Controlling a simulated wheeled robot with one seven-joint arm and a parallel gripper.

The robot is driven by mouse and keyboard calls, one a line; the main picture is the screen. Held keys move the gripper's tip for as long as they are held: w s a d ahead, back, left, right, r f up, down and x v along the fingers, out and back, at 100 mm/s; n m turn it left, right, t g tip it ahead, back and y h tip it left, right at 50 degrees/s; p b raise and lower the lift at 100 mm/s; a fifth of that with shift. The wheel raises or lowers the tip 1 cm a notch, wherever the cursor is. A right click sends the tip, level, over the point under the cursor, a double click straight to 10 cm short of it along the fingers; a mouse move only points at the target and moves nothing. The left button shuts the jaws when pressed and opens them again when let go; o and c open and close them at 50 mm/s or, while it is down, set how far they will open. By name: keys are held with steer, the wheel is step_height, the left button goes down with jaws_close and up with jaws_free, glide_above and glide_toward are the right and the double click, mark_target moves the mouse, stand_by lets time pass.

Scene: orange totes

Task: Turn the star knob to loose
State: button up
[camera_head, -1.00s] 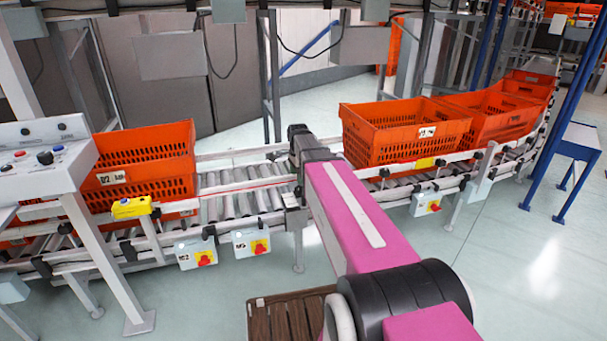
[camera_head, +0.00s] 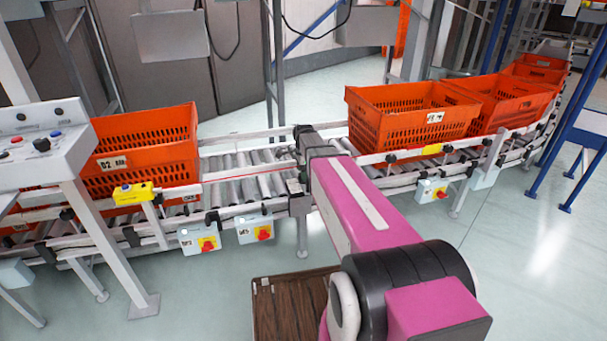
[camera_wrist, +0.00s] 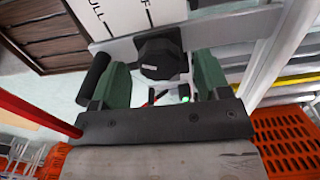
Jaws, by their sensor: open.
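The star knob (camera_wrist: 160,57) is a dark, lobed knob on a light grey rail in the wrist view. A small pale mark shows on its face. My gripper (camera_wrist: 160,76) has two green fingers, spread open, one on the left and one on the right of the knob. I see gaps between the fingers and the knob. I cannot tell how deep the knob sits between them. In the head view I cannot make out the knob or the fingers; my pink arm reaches toward the conveyor there.
Orange totes stand on the roller conveyor (camera_head: 255,183), at the left (camera_head: 145,135) and right (camera_head: 408,115). Switch boxes (camera_head: 199,237) hang on its near side. A control panel (camera_head: 40,140) stands at the left. A brown slatted pallet (camera_head: 285,310) lies on the floor; open floor is at the right.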

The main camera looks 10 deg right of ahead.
steer(key=shift+f, duration=0.45)
steer(key=c, duration=0.9)
steer(key=shift+c, duration=0.2)
